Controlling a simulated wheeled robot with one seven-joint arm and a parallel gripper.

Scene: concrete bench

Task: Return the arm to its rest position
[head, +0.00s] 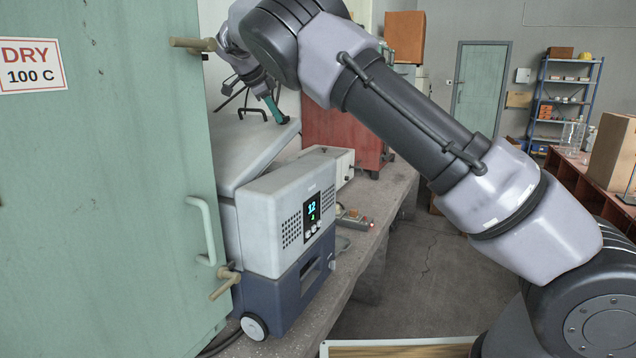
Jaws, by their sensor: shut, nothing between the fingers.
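My arm reaches from the lower right up to the top centre and bends down at the upper left. My gripper (274,112) has teal fingertips, shut and empty. In the picture it shows over the far upper end of the pale grey sloping lid (245,150) of a bench machine. A dark handle (252,111) on that lid shows just left of the fingertips. I cannot tell whether they touch the lid. The machine's grey and blue body (290,235) stands on the bench, with a lit display (312,210) on its front.
A green cabinet door (110,200) with a "DRY 100 C" sign fills the left. A white box (335,162) and a red cabinet (335,130) stand behind the machine on the concrete bench (385,205). A small control box (352,219) lies nearby.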

